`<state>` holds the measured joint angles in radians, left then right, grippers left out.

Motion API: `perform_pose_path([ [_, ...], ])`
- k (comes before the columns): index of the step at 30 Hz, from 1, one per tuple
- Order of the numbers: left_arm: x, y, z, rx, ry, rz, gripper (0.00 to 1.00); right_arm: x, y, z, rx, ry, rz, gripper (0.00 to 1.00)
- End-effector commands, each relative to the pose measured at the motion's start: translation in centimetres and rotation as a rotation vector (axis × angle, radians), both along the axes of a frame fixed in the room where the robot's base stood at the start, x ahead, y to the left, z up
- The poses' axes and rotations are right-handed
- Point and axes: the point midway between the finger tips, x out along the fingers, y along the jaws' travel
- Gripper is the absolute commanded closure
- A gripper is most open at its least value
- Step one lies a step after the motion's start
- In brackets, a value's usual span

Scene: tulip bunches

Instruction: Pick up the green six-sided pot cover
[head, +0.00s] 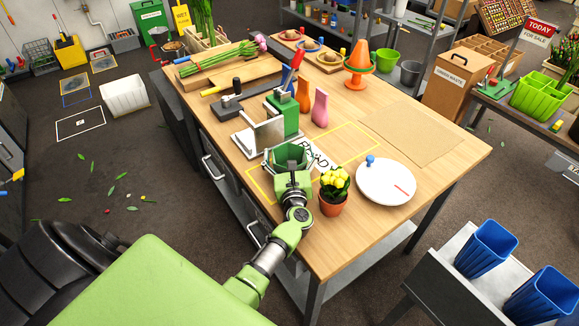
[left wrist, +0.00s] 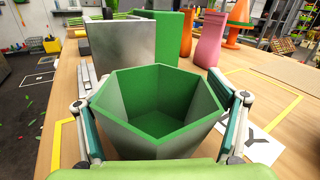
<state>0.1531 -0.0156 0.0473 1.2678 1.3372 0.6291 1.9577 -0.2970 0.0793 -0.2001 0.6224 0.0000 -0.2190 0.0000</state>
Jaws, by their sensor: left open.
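The green six-sided pot cover (head: 289,155) stands upright on the wooden table inside a yellow outlined area. It is open at the top and empty, green inside with greyish-green outer walls; it fills the middle of the left wrist view (left wrist: 158,136). My left gripper (head: 288,166) is at its near side, with one finger on each side of it. In the left wrist view the open fingers (left wrist: 161,115) flank the cover close to its walls; I cannot tell whether they touch it. My right gripper is not in view.
A green-and-metal device (head: 283,112) stands just behind the cover. A potted yellow plant (head: 333,203) is close to the right of my wrist, with a white round plate (head: 386,192) beyond it. Orange (head: 303,95) and pink (head: 320,108) vases stand behind. A brown mat (head: 411,132) is empty.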

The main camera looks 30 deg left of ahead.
Motion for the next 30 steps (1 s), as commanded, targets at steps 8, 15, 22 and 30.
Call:
perform_pose_path([
  [8,0.54,0.45,0.0,-0.001,0.001,0.0,0.12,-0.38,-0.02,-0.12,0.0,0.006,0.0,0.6],
  [15,0.51,0.43,-0.01,-0.001,0.001,0.001,0.43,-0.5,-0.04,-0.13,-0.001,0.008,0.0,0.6],
  [22,0.5,0.43,-0.03,0.0,0.001,0.001,0.44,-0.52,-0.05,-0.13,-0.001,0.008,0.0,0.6],
  [30,0.5,0.41,0.4,-0.001,0.001,0.001,0.44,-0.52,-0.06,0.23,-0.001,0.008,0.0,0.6],
])
